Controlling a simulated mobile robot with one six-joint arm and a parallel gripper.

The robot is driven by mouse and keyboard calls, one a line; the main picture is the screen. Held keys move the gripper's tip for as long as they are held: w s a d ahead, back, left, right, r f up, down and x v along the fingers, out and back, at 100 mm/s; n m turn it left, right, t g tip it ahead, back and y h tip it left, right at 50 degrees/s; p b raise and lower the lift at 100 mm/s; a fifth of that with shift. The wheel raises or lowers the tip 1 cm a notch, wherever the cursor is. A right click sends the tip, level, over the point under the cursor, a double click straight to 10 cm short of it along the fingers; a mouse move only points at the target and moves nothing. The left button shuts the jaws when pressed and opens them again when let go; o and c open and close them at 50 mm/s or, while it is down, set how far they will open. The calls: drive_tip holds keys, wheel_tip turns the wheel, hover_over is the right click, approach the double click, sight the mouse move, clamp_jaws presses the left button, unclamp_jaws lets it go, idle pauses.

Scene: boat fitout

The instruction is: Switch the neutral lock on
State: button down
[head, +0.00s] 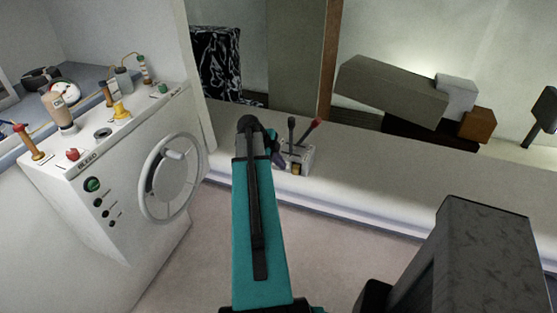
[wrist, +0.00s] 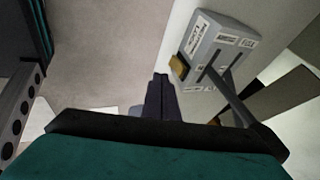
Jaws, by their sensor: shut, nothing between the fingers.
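A grey control box (head: 303,156) sits on the white ledge, with a black lever (head: 291,127) and a red-tipped lever (head: 315,125) standing up from it. A small yellow-brown piece (head: 296,170) is on its near face. In the wrist view the labelled box (wrist: 215,42) is at the upper right, and the same yellow-brown piece (wrist: 179,67) is on its left side.
A white console (head: 75,205) with a handwheel (head: 172,178) and several small items on top stands at the left. Grey and brown blocks (head: 395,88) lie behind the ledge at the right. The ledge (head: 390,165) is clear right of the box.

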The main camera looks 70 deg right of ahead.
sight(295, 171)
drive_tip(key=shift+s+d+f+p, duration=0.25)
drive_tip(key=shift+d+f+p, duration=0.4)
drive_tip(key=shift+d+f, duration=0.45)
drive_tip(key=shift+s+d+f+p, duration=0.3)
drive_tip(key=shift+d+f+p, duration=0.5)
drive_tip(key=shift+f, duration=0.55)
drive_tip(key=shift+s+d+f+p, duration=0.25)
drive_tip(key=shift+d+f+p, duration=0.3)
drive_tip(key=shift+d+f, duration=0.6)
drive_tip(key=shift+f+h+b, duration=0.3)
drive_tip(key=shift+f+b, duration=0.05)
drive_tip(key=shift+b, duration=1.25)
drive_tip(key=shift+r, duration=0.15)
drive_tip(key=shift+d+r, duration=0.1)
drive_tip(key=shift+r, duration=0.75)
